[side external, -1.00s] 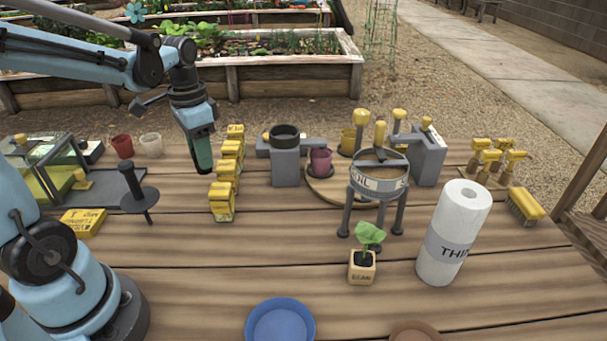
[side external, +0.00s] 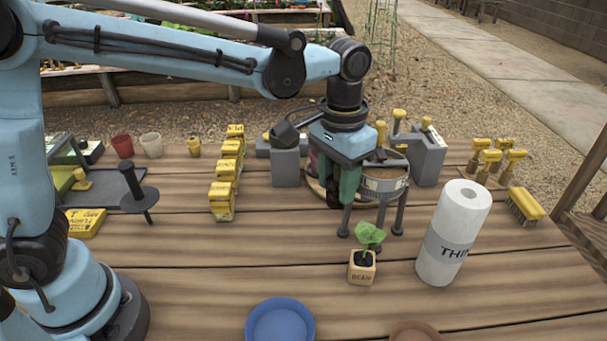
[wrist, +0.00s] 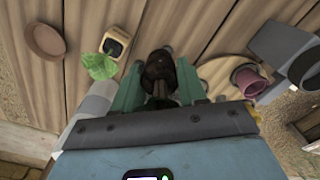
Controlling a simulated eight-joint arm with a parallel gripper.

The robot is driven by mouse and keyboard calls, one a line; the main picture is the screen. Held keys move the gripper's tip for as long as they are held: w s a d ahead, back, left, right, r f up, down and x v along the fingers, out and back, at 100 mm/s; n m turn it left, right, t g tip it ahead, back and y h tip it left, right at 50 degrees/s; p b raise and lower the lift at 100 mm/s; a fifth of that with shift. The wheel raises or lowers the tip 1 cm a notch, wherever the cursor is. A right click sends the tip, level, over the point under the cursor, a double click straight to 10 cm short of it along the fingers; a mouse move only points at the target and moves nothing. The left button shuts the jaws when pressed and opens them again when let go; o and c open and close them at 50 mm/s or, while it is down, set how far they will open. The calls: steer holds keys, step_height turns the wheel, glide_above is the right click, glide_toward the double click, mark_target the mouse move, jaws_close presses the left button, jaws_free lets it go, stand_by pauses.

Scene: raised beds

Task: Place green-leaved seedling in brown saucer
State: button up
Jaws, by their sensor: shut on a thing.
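The green-leaved seedling (side external: 369,236) stands upright in a small wooden block pot (side external: 361,271) on the table. In the wrist view its leaves (wrist: 99,66) and pot (wrist: 116,43) lie left of the gripper. The brown saucer (side external: 415,334) is cut off at the bottom edge; it shows whole and empty in the wrist view (wrist: 43,40). My gripper (side external: 338,190) points down left of the seedling, away from it, in front of the round wooden board. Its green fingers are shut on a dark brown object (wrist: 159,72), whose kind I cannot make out.
A blue saucer (side external: 280,323) lies near the front. The soil sieve on legs (side external: 384,186) stands just right of my gripper, and a paper roll (side external: 452,235) right of the seedling. A plum pot (wrist: 247,79) is close by. Table between the seedling and yellow boxes (side external: 226,180) is clear.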

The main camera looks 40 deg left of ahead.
mark_target(425, 336)
steer(key=s+d+f, duration=0.1)
steer(key=s+d, duration=0.1)
steer(key=d, duration=1.1)
steer(key=shift+s, duration=0.4)
steer(key=s+d, duration=0.1)
steer(key=d, duration=0.1)
steer(key=s+d+f, duration=0.1)
steer(key=s+d, duration=0.1)
steer(key=d, duration=0.1)
steer(key=s+d, duration=0.1)
steer(key=d, duration=0.2)
steer(key=shift+s+d+f, duration=0.15)
steer(key=shift+s+d, duration=0.05)
steer(key=shift+s, duration=0.05)
steer(key=f, duration=0.4)
steer(key=shift+s+d, duration=0.3)
steer(key=shift+d, duration=0.1)
steer(key=shift+f, duration=2.1)
steer(key=o, duration=0.8)
steer(key=shift+f, duration=0.15)
